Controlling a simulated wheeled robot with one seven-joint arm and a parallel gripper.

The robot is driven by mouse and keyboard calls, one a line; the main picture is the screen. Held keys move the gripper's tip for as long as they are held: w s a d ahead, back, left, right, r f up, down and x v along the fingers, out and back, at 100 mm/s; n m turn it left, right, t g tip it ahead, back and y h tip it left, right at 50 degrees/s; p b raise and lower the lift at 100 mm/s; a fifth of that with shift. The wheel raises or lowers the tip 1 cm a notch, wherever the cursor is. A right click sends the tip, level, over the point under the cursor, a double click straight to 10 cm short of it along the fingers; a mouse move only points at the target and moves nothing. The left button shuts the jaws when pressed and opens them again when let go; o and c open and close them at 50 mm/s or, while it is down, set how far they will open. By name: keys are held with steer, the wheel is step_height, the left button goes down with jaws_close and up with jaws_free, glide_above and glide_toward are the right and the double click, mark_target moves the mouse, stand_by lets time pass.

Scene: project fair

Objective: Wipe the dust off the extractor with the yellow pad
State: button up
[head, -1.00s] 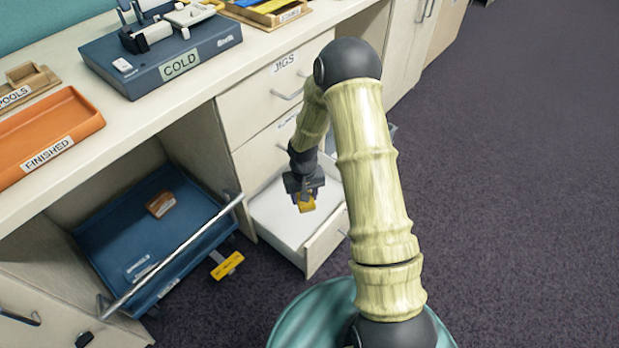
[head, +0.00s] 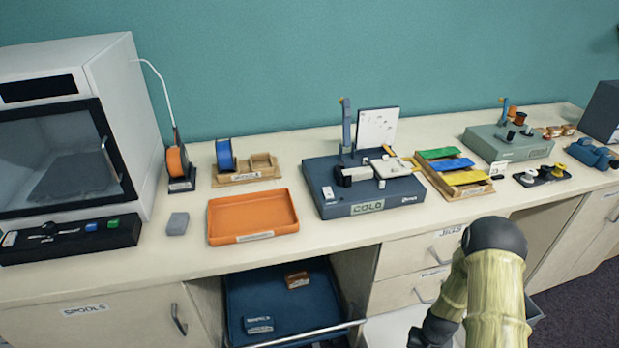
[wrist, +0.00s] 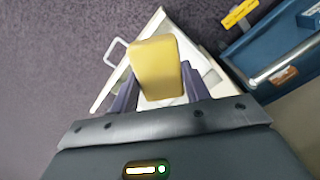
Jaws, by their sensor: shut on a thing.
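The yellow pad (wrist: 157,68) is held between the two fingers of my gripper (wrist: 158,92) in the wrist view. Below it is the open white drawer (wrist: 200,62); I cannot tell the height between them. In the head view my gripper and the pad are out of frame, below the bottom edge. No thing is readably labelled as the extractor. A dark grey box (head: 603,112) stands at the far right end of the counter, cut by the frame; I cannot tell whether it is the extractor. No dust is discernible.
The counter (head: 300,232) holds a printer (head: 135,120), an orange tray (head: 252,236), a blue device marked COLD (head: 335,203) and a green device (head: 510,143). A blue pull-out bin (head: 275,295) is open below. A yellow-tagged handle (wrist: 240,12) shows near the bin.

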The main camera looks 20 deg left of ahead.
steer(key=r+p, duration=0.1)
steer(key=p, duration=0.1)
steer(key=s+d+r+p, duration=0.1)
steer(key=p, duration=0.1)
steer(key=s+r+p, duration=0.1)
steer(key=p, duration=0.1)
steer(key=shift+d+r, duration=0.2)
steer(key=shift+d, duration=0.15)
steer(key=shift+d+p, duration=0.1)
steer(key=shift+p, duration=0.25)
steer(key=shift+s+f, duration=0.1)
steer(key=shift+f, duration=0.05)
steer(key=shift+d, duration=0.1)
